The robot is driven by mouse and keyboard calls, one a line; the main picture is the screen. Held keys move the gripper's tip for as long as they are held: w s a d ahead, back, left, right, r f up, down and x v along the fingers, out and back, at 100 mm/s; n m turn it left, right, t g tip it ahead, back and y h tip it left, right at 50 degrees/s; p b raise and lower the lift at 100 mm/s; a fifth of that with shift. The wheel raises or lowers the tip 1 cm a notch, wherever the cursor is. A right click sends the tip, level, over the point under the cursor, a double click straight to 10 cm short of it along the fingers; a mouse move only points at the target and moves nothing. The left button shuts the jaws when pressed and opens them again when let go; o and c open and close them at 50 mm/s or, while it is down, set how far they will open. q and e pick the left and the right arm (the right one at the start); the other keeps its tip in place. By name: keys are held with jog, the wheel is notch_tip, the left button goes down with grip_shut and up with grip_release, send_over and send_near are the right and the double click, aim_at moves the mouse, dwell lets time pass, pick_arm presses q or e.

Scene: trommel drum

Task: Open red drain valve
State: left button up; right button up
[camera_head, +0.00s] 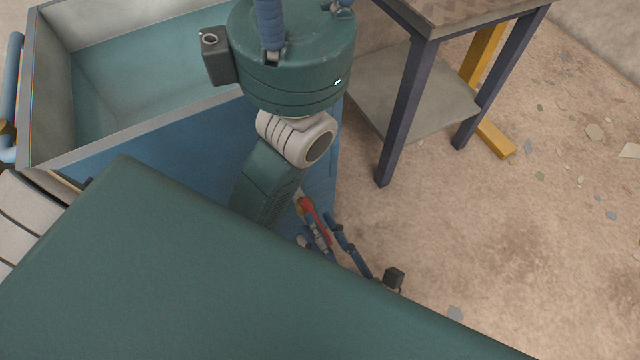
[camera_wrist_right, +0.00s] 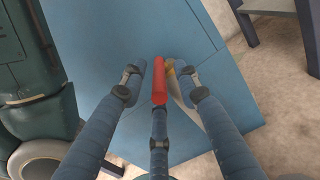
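The red drain valve handle (camera_wrist_right: 158,82) shows in the right wrist view in front of the blue tank wall (camera_wrist_right: 110,30), with a brass-coloured piece (camera_wrist_right: 171,68) just right of it. My right gripper (camera_wrist_right: 158,76) is open, with one finger on each side of the handle and a gap to both. Its middle finger overlaps the handle's lower end; I cannot tell if they touch. In the head view the red handle (camera_head: 309,210) shows small beside the right gripper (camera_head: 319,222), partly hidden by my arm. My left gripper is not in view.
The blue tank (camera_head: 150,145) has an open grey-rimmed top. A dark-legged stand (camera_head: 405,110) with a lower shelf and a yellow foot (camera_head: 495,140) stands to the right. The sandy floor (camera_head: 510,230) on the right is free, with scattered chips.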

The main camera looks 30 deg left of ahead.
jog(key=v, duration=1.2)
jog(key=shift+d, duration=0.1)
dwell(0.7)
